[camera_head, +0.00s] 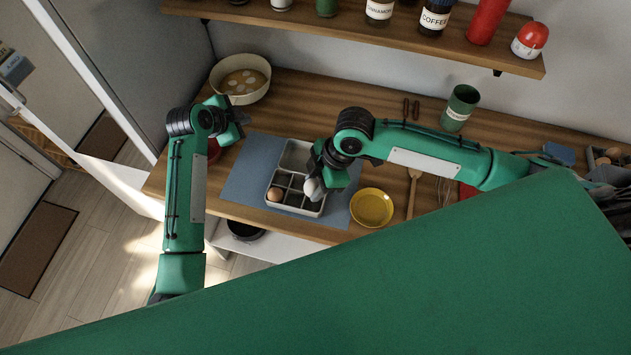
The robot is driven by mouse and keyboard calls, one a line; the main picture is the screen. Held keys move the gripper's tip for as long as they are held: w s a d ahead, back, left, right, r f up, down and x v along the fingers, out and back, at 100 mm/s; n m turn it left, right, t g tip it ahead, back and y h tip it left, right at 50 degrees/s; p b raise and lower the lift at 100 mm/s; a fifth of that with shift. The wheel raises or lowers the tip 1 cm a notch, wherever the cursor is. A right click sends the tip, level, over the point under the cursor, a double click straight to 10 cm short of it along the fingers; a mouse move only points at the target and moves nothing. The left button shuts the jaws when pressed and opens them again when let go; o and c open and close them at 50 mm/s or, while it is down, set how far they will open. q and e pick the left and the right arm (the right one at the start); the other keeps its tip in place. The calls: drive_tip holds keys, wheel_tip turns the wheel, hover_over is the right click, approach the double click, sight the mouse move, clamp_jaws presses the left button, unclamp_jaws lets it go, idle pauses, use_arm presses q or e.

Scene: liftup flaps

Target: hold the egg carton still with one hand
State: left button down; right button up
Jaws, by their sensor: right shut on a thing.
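The egg carton (303,209) is pale and open, with dark square compartments, and lies on a blue-grey mat. A brown egg (275,194) sits in a compartment at its left side. My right gripper (318,183) is over the carton's right side, shut on a pale rounded thing that looks like a white egg (313,189). The arm hides part of the carton there. My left gripper (238,118) is up and left of the carton, apart from it, near the pot. Its fingers are too small and dark to read.
A cream pot (240,92) with pale round things inside stands at the back left. A yellow bowl (371,208), a wooden spoon (412,192) and a green tin (460,108) are to the right. The blue-grey mat (246,182) is bare left of the carton. A shelf (400,35) hangs above.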

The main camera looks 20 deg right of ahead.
sight(298, 159)
use_arm(q)
drive_tip(key=s+d+f+g, duration=0.1)
drive_tip(key=s+d+g, duration=0.1)
drive_tip(key=d, duration=0.1)
drive_tip(key=s+d+f+g, duration=0.1)
drive_tip(key=s+d+g, duration=0.1)
drive_tip(key=d, duration=0.1)
drive_tip(key=s+d+f+g, duration=0.1)
drive_tip(key=s+d+g, duration=0.1)
drive_tip(key=d, duration=0.1)
drive_tip(key=shift+s+d+f, duration=0.15)
drive_tip(key=shift+s+d, duration=0.25)
drive_tip(key=shift+s+d+f+g, duration=0.1)
drive_tip(key=shift+s+f+g, duration=0.1)
drive_tip(key=shift+s+g, duration=0.1)
drive_tip(key=shift+s+f+y, duration=0.1)
drive_tip(key=shift+f+y, duration=0.2)
drive_tip(key=shift+f, duration=2.15)
drive_tip(key=shift+f+b, duration=0.4)
drive_tip(key=shift+f, duration=0.25)
use_arm(e)
drive_tip(key=shift+f, duration=0.35)
drive_tip(key=shift+f, duration=0.15)
use_arm(q)
drive_tip(key=shift+s, duration=0.1)
use_arm(e)
drive_tip(key=shift+f, duration=2.1)
